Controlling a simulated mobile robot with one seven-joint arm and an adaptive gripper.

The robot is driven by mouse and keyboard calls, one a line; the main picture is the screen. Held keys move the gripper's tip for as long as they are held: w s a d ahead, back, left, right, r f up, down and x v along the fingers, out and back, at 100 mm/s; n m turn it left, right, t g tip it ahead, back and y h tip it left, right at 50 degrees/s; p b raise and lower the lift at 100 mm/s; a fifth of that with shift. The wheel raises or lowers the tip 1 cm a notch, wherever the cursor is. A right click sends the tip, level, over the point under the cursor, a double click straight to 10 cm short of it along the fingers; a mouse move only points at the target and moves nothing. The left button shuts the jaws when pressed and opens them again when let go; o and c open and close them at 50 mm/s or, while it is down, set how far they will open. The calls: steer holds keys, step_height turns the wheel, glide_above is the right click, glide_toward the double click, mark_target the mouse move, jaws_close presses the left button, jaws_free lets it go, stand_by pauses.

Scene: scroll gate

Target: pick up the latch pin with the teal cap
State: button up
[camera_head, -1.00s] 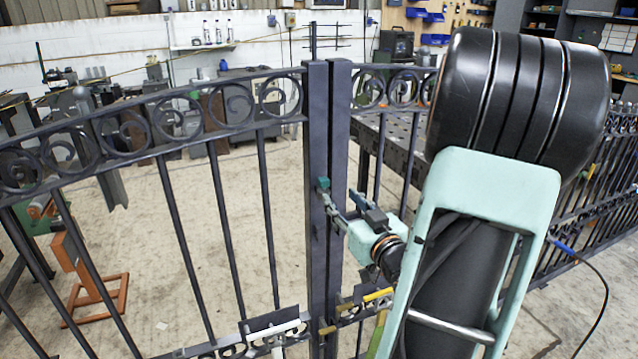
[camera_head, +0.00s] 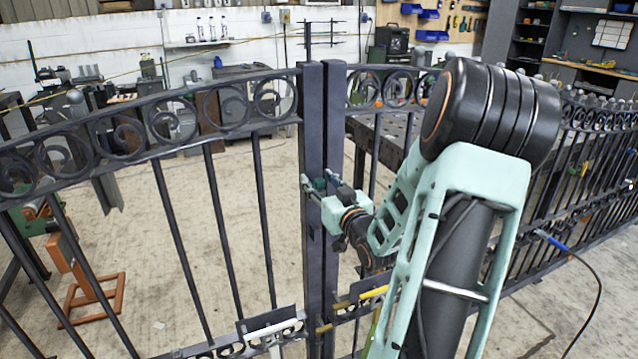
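The latch pin's teal cap (camera_head: 320,184) shows as a small dark teal patch at the front of the dark gate posts, in the middle of the view. The rest of the pin is hidden or too small to make out. My gripper (camera_head: 321,182) is at the posts with its fingers on either side of the cap. The fingers look apart, with a gap between them. I cannot tell whether either finger touches the cap.
The gate leaf (camera_head: 165,125) with scrolls and bars spans the left. Below my gripper are a yellow bar (camera_head: 374,292), a brass-coloured piece (camera_head: 324,329) and a pale bar (camera_head: 272,329) on the gate. A metal table (camera_head: 400,130) stands behind.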

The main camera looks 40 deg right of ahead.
steer(key=shift+w, duration=0.1)
steer(key=shift+c, duration=0.2)
jaws_close()
steer(key=shift+r, duration=0.15)
